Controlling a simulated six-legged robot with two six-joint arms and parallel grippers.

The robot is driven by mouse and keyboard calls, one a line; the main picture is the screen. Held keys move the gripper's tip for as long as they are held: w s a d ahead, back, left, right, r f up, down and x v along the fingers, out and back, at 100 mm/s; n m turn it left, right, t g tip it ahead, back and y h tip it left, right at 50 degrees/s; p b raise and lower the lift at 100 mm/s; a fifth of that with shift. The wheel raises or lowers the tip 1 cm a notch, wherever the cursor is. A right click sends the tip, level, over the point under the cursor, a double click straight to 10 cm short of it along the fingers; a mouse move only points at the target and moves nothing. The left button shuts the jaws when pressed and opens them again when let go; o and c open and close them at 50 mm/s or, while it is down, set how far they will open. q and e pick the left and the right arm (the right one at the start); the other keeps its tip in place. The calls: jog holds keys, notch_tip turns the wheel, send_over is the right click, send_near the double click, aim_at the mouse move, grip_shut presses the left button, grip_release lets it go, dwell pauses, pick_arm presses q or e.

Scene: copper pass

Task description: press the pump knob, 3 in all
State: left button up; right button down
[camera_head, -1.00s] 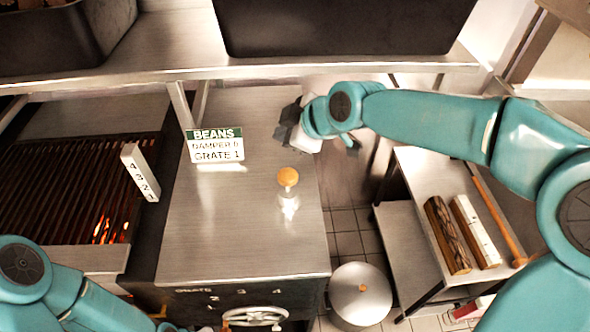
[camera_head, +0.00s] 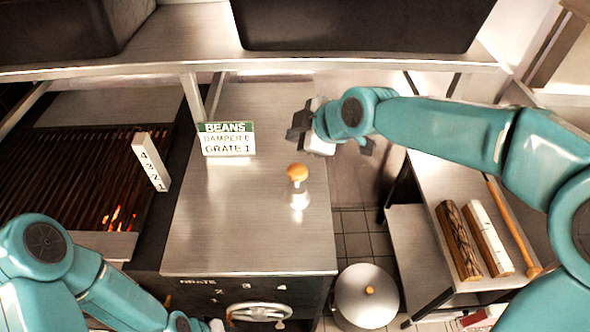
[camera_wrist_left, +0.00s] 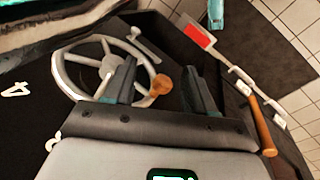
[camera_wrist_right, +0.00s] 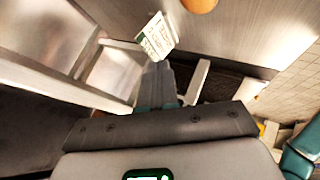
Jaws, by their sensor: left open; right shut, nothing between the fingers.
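The pump knob, a round orange-tan knob (camera_head: 297,171) on a pale shiny stem, stands upright on the steel counter (camera_head: 250,240). It also shows cut off at the top edge of the right wrist view (camera_wrist_right: 200,4). My right gripper (camera_head: 298,126) is shut and empty above the counter, beyond the knob and apart from it. In the right wrist view its fingers (camera_wrist_right: 158,82) are together. My left gripper (camera_wrist_left: 157,78) is open and empty in front of a grey handwheel (camera_wrist_left: 105,68); a wooden grip (camera_wrist_left: 161,86) shows between its fingers. In the head view its fingers are hardly visible.
A sign (camera_head: 228,139) reading BEANS, DAMPER 6 (digit unclear), GRATE 1 stands on the counter. A glowing grill (camera_head: 75,180) lies left. A shelf (camera_head: 180,45) with dark bins crosses above. A side table (camera_head: 440,170) with rolls and a lidded pot (camera_head: 365,298) are right.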

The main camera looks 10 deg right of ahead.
aim_at(300, 171)
jog(key=f, duration=0.1)
jog(key=s+f+b, duration=0.1)
jog(key=d+f+b, duration=0.1)
jog(key=f, duration=0.1)
jog(key=shift+s, duration=0.3)
jog(key=b+x, duration=0.2)
jog(key=shift+f, duration=0.4)
jog(key=shift+f+b, duration=0.2)
jog(key=shift+b, duration=0.25)
jog(key=shift+s+d, duration=0.15)
jog(key=shift+d, duration=0.1)
jog(key=shift+s+r, duration=0.25)
jog(key=shift+a, duration=0.1)
jog(key=shift+w+a, duration=0.1)
jog(key=shift+a, duration=0.05)
jog(key=shift+w+f, duration=0.1)
jog(key=shift+w, duration=0.1)
jog(key=shift+s+d, duration=0.15)
jog(key=shift+d, duration=0.1)
jog(key=shift+s, duration=0.1)
jog(key=shift+a, duration=0.25)
pick_arm(q)
jog(key=f, duration=0.5)
jog(key=shift+s+d+f, duration=0.1)
jog(key=shift+s+d, duration=0.05)
jog(key=shift+s, duration=0.1)
pick_arm(e)
jog(key=shift+d, duration=0.1)
